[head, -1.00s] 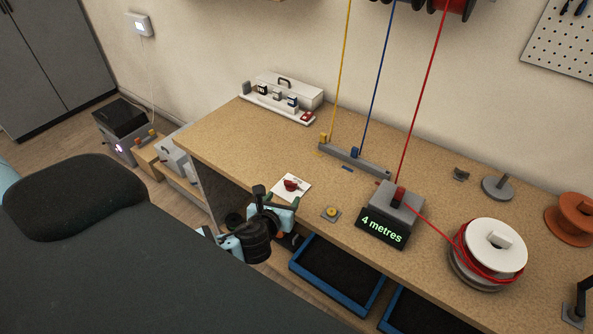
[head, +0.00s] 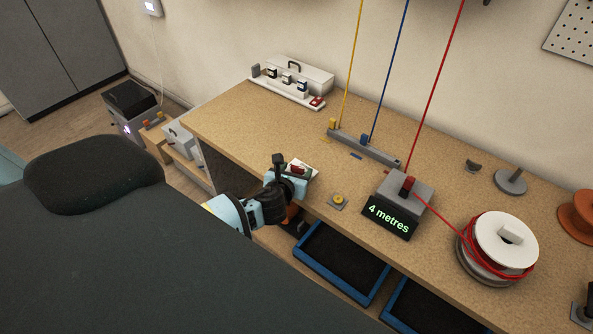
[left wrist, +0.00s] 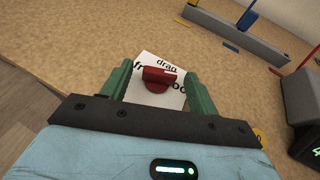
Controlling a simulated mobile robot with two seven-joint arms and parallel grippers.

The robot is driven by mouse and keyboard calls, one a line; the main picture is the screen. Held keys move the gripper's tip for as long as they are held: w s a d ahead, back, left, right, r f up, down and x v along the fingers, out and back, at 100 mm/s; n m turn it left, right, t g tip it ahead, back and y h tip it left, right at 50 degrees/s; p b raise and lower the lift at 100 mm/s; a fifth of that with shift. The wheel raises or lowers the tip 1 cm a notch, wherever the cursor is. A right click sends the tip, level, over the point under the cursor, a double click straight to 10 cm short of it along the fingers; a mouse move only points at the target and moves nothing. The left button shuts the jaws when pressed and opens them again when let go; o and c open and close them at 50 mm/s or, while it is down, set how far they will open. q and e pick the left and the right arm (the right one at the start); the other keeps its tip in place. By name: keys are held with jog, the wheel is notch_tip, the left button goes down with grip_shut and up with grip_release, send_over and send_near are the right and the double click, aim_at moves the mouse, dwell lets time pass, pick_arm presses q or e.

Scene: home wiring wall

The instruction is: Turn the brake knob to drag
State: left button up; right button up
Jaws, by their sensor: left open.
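The brake knob (left wrist: 158,80) is red with a raised bar across its top. It stands on a white plate (left wrist: 150,60) lettered "drag" at the far side, with words at left and right partly hidden. In the left wrist view the bar lies roughly crosswise. My left gripper (left wrist: 158,88) is open, its green fingers on either side of the knob with a gap at each side. In the head view my left gripper (head: 292,176) is over the plate and hides most of the knob. My right gripper is not in view.
A grey meter box (head: 398,203) reading "4 metres" stands to the right, with red wire running to a white spool (head: 505,240). A small yellow button (head: 338,200) lies near the table's front edge. A grey wire guide (head: 365,149) lies behind. Blue trays (head: 340,262) are below the table.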

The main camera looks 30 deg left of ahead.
pick_arm(q)
jog(key=shift+w, duration=0.1)
jog(key=c, duration=1)
